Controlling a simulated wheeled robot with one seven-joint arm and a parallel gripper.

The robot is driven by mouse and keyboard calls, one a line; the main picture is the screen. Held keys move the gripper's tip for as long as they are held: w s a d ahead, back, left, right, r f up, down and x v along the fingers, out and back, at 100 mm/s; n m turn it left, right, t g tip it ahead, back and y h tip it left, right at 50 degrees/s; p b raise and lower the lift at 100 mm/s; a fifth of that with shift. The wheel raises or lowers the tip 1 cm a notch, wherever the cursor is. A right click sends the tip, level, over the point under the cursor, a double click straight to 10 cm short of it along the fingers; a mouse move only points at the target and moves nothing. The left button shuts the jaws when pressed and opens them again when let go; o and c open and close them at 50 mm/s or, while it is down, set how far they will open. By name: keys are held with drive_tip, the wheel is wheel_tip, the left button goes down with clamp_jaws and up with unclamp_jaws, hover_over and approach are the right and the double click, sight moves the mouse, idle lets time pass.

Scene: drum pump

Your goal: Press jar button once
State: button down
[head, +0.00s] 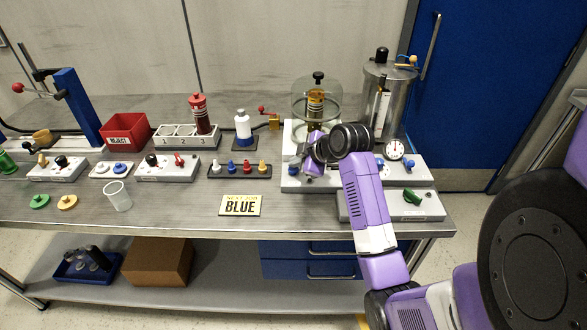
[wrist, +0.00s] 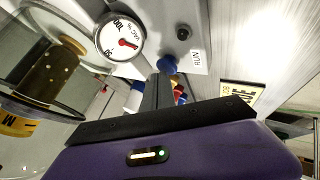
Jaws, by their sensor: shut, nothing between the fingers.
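The glass jar (head: 304,90) stands on a light grey base at the back right of the bench, with a dark, yellow-banded container inside; the jar (wrist: 22,50) also shows at the left of the wrist view. A blue button (wrist: 166,64) sits on the base beside a RUN label (wrist: 200,60). My gripper (wrist: 158,82) is shut and empty, its fingertips close to the blue button. I cannot tell whether they touch. In the head view my gripper (head: 306,170) is over the front of the jar's base, and my wrist partly hides the base.
A round gauge (wrist: 120,36) and a black knob (wrist: 183,33) are near the button. A strip with several coloured pegs (head: 240,167) and a yellow BLUE sign (head: 240,205) lie to the left.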

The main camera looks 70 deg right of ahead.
sight(296, 170)
drive_tip(key=shift+f, duration=0.3)
idle(0.4)
drive_tip(key=shift+r, duration=0.1)
drive_tip(key=shift+r+p, duration=0.75)
drive_tip(key=shift+r, duration=0.1)
drive_tip(key=shift+r, duration=0.1)
wheel_tip(296, 170, up, 5)
drive_tip(key=p, duration=0.4)
idle(0.8)
